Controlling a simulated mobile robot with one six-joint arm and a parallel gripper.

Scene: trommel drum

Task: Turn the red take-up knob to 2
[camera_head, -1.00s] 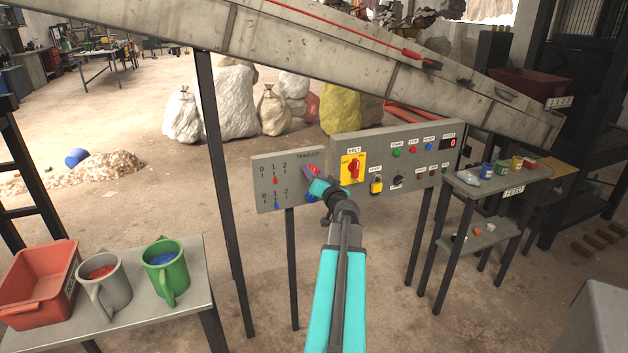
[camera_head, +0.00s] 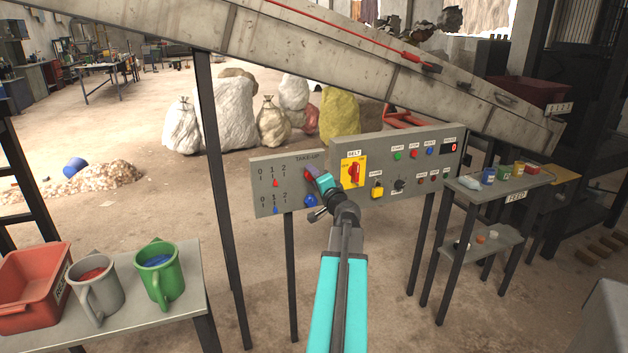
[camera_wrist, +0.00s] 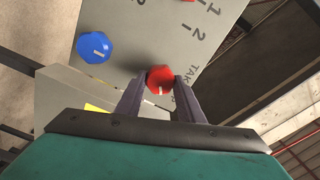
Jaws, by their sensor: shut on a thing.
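The red take-up knob (camera_wrist: 160,80) is between my gripper's fingertips (camera_wrist: 161,88) in the wrist view, and the jaws are shut on it. Its white mark shows on the face. In the head view the red knob (camera_head: 309,175) is partly hidden by my gripper (camera_head: 315,175). A blue knob (camera_wrist: 95,46) sits beside it, free of the jaws; it is below the red one in the head view (camera_head: 310,201). On the take-up panel (camera_head: 264,160), the red pointer (camera_head: 275,183) stands near 1 on the upper 0-1-2 scale, the blue pointer (camera_head: 275,210) near 1 on the lower.
The belt panel (camera_head: 395,160), with a red switch (camera_head: 354,172), buttons and a yellow padlock (camera_head: 377,191), stands close right of my gripper. A sloping chute (camera_head: 330,55) passes above. Mugs (camera_head: 160,275) and a red bin (camera_head: 30,290) stand on a bench at left.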

